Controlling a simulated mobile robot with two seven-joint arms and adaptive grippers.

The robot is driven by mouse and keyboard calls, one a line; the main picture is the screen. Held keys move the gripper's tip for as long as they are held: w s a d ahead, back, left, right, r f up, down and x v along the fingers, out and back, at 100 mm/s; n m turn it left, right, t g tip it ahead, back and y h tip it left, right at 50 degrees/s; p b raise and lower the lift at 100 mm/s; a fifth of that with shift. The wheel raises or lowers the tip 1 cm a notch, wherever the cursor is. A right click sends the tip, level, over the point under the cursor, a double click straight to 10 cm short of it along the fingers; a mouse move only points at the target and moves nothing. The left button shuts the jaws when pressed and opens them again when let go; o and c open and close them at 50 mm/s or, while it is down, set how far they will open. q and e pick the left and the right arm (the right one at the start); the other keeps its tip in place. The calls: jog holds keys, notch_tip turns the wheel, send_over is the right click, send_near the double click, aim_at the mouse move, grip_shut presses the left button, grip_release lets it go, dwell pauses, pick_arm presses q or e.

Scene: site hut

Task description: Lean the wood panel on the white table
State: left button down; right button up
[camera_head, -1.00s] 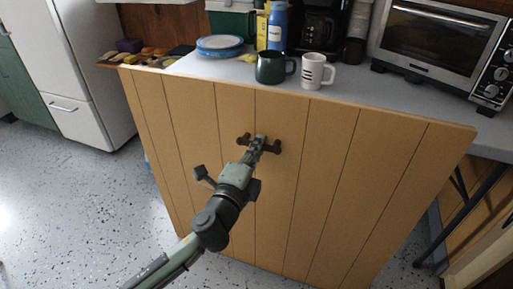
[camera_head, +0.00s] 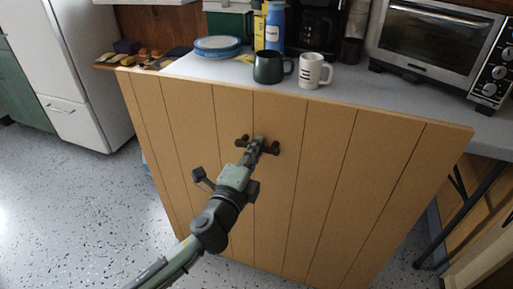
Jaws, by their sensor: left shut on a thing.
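The wood panel (camera_head: 310,190) is a wide tan board with dark vertical grooves. It stands in front of the white table (camera_head: 353,92), its top edge near the table's front edge. I cannot tell whether the panel touches the table. My left gripper (camera_head: 258,146) is shut on the dark handle (camera_head: 241,140) on the panel's upper middle. My left arm comes up from the lower left and hides part of the panel. The panel's lowest edge is partly out of view. My right gripper is not in view.
On the table stand a dark green mug (camera_head: 267,68), a white mug (camera_head: 311,71), a blue bottle (camera_head: 275,27), blue-rimmed plates (camera_head: 217,44), a coffee maker (camera_head: 316,28) and a toaster oven (camera_head: 436,42). A white fridge (camera_head: 70,70) is at left. Speckled floor (camera_head: 70,200) is clear at lower left.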

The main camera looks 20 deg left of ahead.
aim_at(263, 135)
pick_arm(q)
jog(key=shift+r, duration=0.2)
dwell(0.3)
jog(key=shift+w+r+p, duration=0.15)
jog(key=shift+w+p, duration=0.15)
jog(key=shift+w, duration=0.05)
jog(key=w+p, duration=0.2)
jog(key=shift+w+d, duration=0.1)
jog(key=shift+w, duration=0.2)
jog(key=shift+w, duration=0.15)
dwell(0.3)
jog(key=shift+w+g+p, duration=0.3)
jog(key=shift+w+p, duration=0.05)
jog(key=shift+p, duration=0.1)
jog(key=shift+w+p, duration=0.85)
jog(key=shift+w, duration=0.3)
